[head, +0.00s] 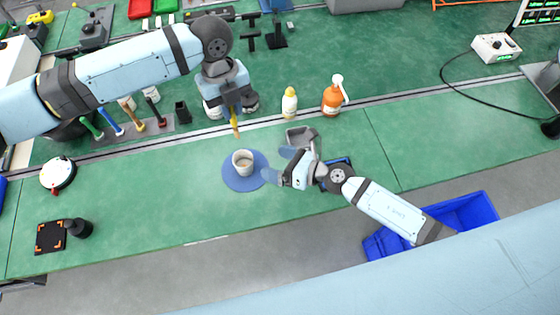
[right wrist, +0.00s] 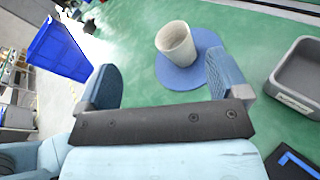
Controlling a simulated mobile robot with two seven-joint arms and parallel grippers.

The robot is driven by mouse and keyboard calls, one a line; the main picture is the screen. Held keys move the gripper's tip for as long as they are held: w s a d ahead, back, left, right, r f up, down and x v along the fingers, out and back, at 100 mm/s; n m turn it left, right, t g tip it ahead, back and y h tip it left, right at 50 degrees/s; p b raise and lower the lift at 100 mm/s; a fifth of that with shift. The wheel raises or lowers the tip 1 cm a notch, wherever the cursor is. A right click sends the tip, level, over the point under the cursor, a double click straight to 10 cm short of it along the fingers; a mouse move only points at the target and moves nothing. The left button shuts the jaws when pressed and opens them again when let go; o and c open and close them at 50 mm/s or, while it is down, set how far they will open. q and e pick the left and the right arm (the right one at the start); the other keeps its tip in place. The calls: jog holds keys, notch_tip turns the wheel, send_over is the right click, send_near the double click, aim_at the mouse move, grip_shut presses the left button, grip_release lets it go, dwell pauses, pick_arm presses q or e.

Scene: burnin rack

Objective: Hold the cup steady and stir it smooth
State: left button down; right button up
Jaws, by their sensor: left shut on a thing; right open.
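A whitish cup (head: 243,168) stands upright on a round blue mat (head: 229,178). The right wrist view also shows the cup (right wrist: 176,45) and the mat (right wrist: 185,78). My left gripper (head: 234,108) is shut on a thin yellow tool (head: 236,127), which points down above and behind the cup, apart from it. The kind of tool is too small to tell. My right gripper (head: 279,165) is open and empty just right of the cup. In the right wrist view its two blue fingers (right wrist: 165,78) are spread, with the cup beyond them.
A grey tray (right wrist: 300,78) lies close to my right gripper. A cream bottle (head: 290,103) and an orange bottle (head: 332,98) stand behind. Several coloured-handled tools stand in a rack (head: 145,134) at left. A blue crate (head: 470,210) is beyond the front edge.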

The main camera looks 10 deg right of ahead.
notch_tip(320, 180, down, 2)
jog(key=n+g, duration=0.2)
jog(key=n, duration=0.4)
send_near(235, 159)
jog(key=shift+h, duration=0.3)
jog(key=x, duration=0.7)
jog(key=shift+a+r, duration=0.1)
jog(key=c, duration=1)
